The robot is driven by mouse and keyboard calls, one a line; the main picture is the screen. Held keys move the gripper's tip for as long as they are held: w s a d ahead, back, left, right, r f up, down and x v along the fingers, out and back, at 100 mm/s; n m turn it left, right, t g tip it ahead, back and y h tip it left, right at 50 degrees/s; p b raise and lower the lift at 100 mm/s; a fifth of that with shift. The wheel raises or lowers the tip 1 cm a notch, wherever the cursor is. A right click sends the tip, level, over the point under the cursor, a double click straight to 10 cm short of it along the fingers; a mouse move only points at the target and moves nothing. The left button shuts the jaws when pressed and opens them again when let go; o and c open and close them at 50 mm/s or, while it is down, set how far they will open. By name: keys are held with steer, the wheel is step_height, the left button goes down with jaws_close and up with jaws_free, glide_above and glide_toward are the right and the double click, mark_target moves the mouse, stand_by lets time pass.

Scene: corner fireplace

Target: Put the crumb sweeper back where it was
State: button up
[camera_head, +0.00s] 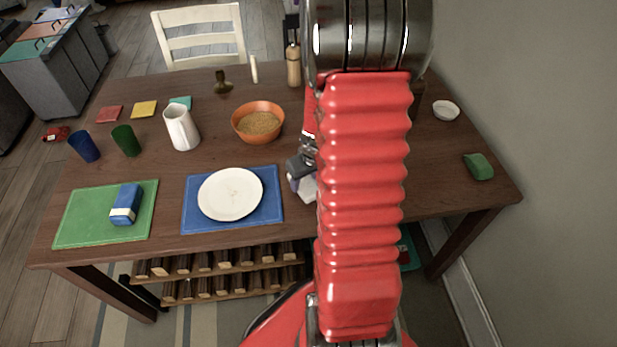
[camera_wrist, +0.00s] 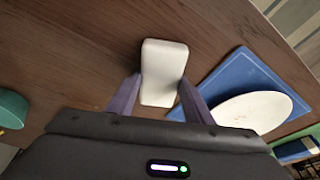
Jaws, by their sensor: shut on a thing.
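A white, rounded block (camera_wrist: 165,62), which looks like the crumb sweeper, is between the two fingers of my gripper (camera_wrist: 155,103) in the wrist view. My gripper is shut on it. In the head view my gripper (camera_head: 299,166) is right of the blue mat, partly hidden by my red arm, and the white block (camera_head: 307,189) shows below it. The block is over or on the dark wooden table (camera_head: 150,215); I cannot tell whether it touches the top.
Left of the gripper are a white plate (camera_head: 230,194) on a blue mat (camera_head: 271,215), an orange bowl (camera_head: 258,112) and a white pitcher (camera_head: 181,129). A blue-and-white box (camera_head: 126,204) lies on a green mat (camera_head: 78,217). A green block (camera_head: 478,166) lies near the right edge.

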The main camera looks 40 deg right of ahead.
steer(key=o, duration=1)
steer(key=v, duration=1.2)
steer(key=shift+w, duration=0.1)
stand_by(0.4)
steer(key=shift+r, duration=0.1)
